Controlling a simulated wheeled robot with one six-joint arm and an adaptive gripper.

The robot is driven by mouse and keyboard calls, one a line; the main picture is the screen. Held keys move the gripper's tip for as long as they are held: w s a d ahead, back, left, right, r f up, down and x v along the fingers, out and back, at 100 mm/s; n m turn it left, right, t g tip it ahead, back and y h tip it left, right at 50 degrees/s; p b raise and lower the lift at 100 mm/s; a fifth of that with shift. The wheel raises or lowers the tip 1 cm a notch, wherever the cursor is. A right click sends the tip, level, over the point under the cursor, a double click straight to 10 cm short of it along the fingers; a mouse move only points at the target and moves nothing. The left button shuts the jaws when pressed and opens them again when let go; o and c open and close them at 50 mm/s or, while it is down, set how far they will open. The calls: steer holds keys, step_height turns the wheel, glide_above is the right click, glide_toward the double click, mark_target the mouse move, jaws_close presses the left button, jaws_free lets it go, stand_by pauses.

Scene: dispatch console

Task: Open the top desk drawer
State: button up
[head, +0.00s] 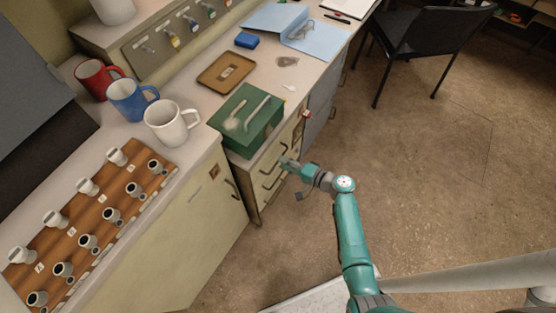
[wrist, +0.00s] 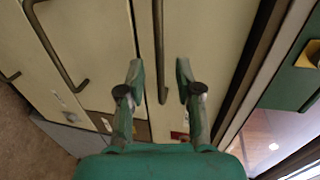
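The drawer unit's cream front shows below the counter in the head view. In the wrist view, the top drawer (wrist: 208,45) is the front closest to the counter edge, and it looks closed. Its dark bar handle (wrist: 159,45) runs up the middle of the picture. My gripper (wrist: 159,68) is open, with one green finger on each side of the handle and a visible gap to each. In the head view my gripper (head: 287,164) is at the drawer fronts and hides part of them. Another drawer's bar handle (wrist: 52,45) is left in the wrist view.
A green box (head: 252,118) stands on the counter above the drawers. Cups (head: 171,124), a brown tray (head: 227,71) and a blue folder (head: 310,42) are also on the counter. A black chair (head: 430,42) stands at the back; the floor (head: 430,170) right of my arm is clear.

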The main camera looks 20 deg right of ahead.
steer(key=shift+x, duration=1.7)
jaws_close()
